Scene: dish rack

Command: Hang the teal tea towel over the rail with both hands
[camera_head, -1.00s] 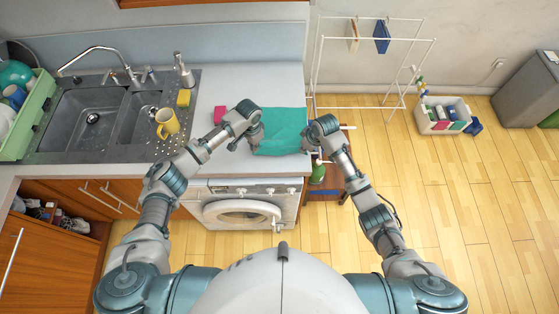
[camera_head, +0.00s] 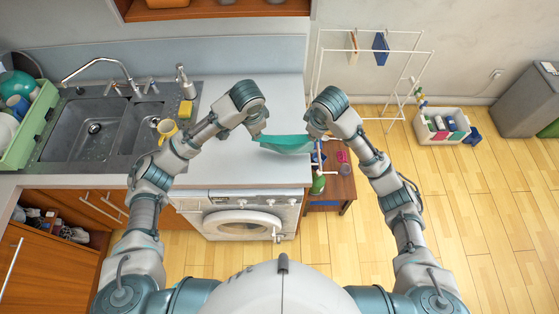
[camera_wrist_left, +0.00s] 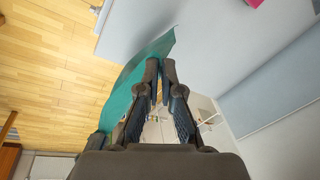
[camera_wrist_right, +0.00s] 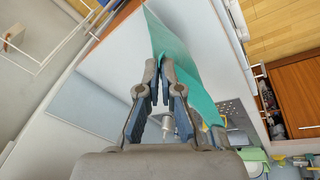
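The teal tea towel (camera_head: 286,143) hangs between my two grippers above the right end of the counter. My left gripper (camera_head: 256,135) is shut on its left end; the left wrist view shows the fingertips (camera_wrist_left: 160,62) together on the towel (camera_wrist_left: 130,85). My right gripper (camera_head: 313,133) is shut on its right end; the right wrist view shows the fingertips (camera_wrist_right: 160,64) closed on the towel (camera_wrist_right: 185,65). The rail appears to be one of the white bars of the drying rack (camera_head: 372,32), which stands on the floor at the back right, apart from the towel.
A small brown table (camera_head: 340,187) with a green bottle (camera_head: 318,184) is right of the counter. Cloths hang on the rack. A white crate (camera_head: 441,125) is on the floor.

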